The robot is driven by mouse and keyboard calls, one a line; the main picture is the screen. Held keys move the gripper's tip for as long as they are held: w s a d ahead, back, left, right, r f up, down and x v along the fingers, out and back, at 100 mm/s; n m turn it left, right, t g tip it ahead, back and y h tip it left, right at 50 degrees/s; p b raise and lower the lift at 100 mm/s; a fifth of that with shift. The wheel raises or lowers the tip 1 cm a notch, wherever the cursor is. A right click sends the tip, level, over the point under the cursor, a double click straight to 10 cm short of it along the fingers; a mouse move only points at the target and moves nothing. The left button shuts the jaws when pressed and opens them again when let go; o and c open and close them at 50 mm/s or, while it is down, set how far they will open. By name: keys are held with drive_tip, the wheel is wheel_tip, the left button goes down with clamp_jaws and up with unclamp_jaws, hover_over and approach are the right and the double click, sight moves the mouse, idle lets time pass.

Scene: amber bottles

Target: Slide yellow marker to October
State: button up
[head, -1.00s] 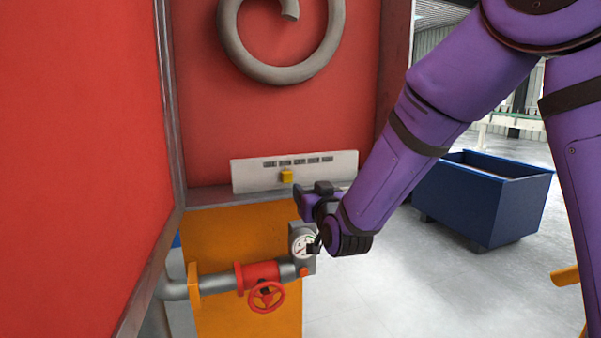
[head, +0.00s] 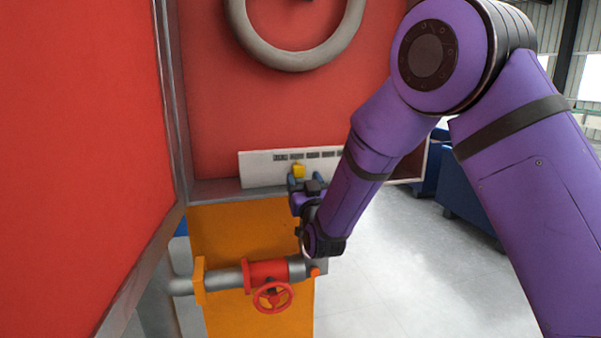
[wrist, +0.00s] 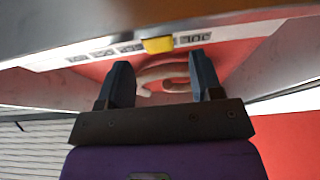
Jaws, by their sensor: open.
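The yellow marker (head: 298,171) sits on a white strip (head: 262,171) with a row of dark labels along its upper part, too small to read in the head view. The marker also shows in the wrist view (wrist: 158,45), just beyond the fingertips and between their lines, with labels on both sides of it. I cannot tell which label is October. My gripper (head: 306,182) is open, its two blue fingers apart and empty, just below and in front of the marker. In the wrist view a gap shows between the fingertips (wrist: 160,72) and the marker.
Red walls stand behind and at the left. A grey curved pipe (head: 290,60) hangs above the strip. Below are an orange panel (head: 240,229), a pipe and a red valve wheel (head: 272,297). Blue bins (head: 470,205) stand on open floor at right.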

sight(299, 170)
drive_tip(key=shift+x, duration=1.9)
drive_tip(key=shift+c, duration=0.2)
